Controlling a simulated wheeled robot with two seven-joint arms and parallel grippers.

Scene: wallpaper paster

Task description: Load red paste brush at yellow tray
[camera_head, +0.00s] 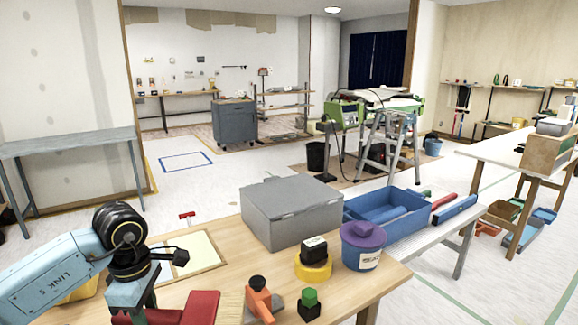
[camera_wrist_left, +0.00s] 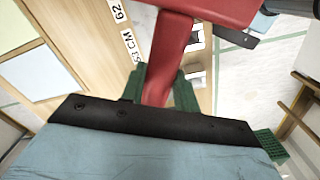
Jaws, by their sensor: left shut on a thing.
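The red paste brush (camera_head: 200,307) is at the bottom edge of the head view, with pale bristles at its right side. My left gripper (camera_head: 150,312) is at its left end, partly cut off by the frame. In the left wrist view the green fingers of my left gripper (camera_wrist_left: 162,90) are shut around the red handle of the brush (camera_wrist_left: 172,50). The bristles are not clear there. A yellow thing (camera_head: 88,289), perhaps the yellow tray, shows only in part behind my left arm. My right gripper is not in view.
On the wooden table (camera_head: 215,262) are a pale board (camera_head: 190,255), a grey box (camera_head: 292,212), a blue bucket with purple lid (camera_head: 362,247), a black block on a yellow round base (camera_head: 313,258), an orange tool (camera_head: 260,298) and a green-topped block (camera_head: 309,304). A blue tray (camera_head: 420,228) stands behind.

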